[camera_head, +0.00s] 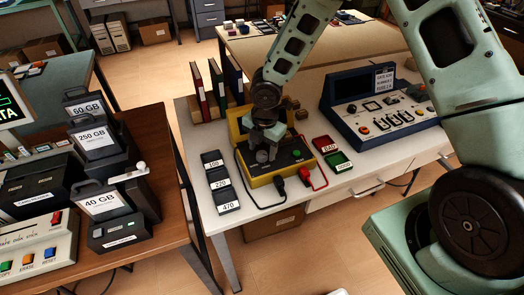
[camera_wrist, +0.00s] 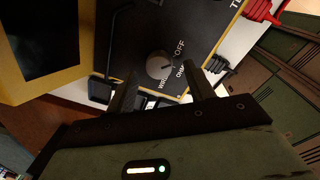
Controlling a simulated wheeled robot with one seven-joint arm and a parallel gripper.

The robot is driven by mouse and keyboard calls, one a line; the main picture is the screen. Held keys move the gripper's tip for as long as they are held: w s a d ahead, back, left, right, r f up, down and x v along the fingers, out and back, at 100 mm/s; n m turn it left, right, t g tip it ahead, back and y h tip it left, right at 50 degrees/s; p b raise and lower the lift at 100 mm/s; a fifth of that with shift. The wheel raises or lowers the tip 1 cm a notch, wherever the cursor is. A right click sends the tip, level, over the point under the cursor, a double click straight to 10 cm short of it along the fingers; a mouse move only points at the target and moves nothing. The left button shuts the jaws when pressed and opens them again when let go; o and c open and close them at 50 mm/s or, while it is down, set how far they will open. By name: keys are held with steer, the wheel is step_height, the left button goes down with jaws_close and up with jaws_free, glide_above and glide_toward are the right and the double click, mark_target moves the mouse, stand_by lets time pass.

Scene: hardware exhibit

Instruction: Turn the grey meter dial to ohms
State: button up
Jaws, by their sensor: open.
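The meter is a yellow case (camera_head: 262,181) with a dark panel and a raised lid, standing on the white table. In the wrist view its dark panel (camera_wrist: 192,28) carries the round grey dial (camera_wrist: 160,66). A light mark shows on the dial, and small white lettering that includes "OFF" is around it. My gripper (camera_head: 261,154) is over the panel's left part, pointing down, and hides the dial in the head view. In the wrist view my gripper's (camera_wrist: 159,77) two fingers are apart, one on each side of the dial. I cannot tell whether they touch it.
Black and red plugs (camera_head: 305,174) with leads are at the meter's front. Labelled dark blocks (camera_head: 220,182) lie left of it. Red and green trays (camera_head: 338,161) and a blue console (camera_head: 385,115) are to the right. Binders (camera_head: 217,86) stand behind. The front table strip is clear.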

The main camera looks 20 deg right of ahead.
steer(key=shift+f, duration=0.85)
steer(key=shift+c, duration=0.3)
steer(key=c, duration=0.9)
steer(key=shift+m, duration=0.4)
steer(key=m+b, duration=0.2)
steer(key=m, duration=0.1)
steer(key=shift+w+a+m, duration=0.1)
steer(key=shift+m, duration=0.2)
steer(key=shift+m+h+b, duration=0.3)
steer(key=shift+m+b, duration=0.55)
steer(key=shift+m, duration=1.35)
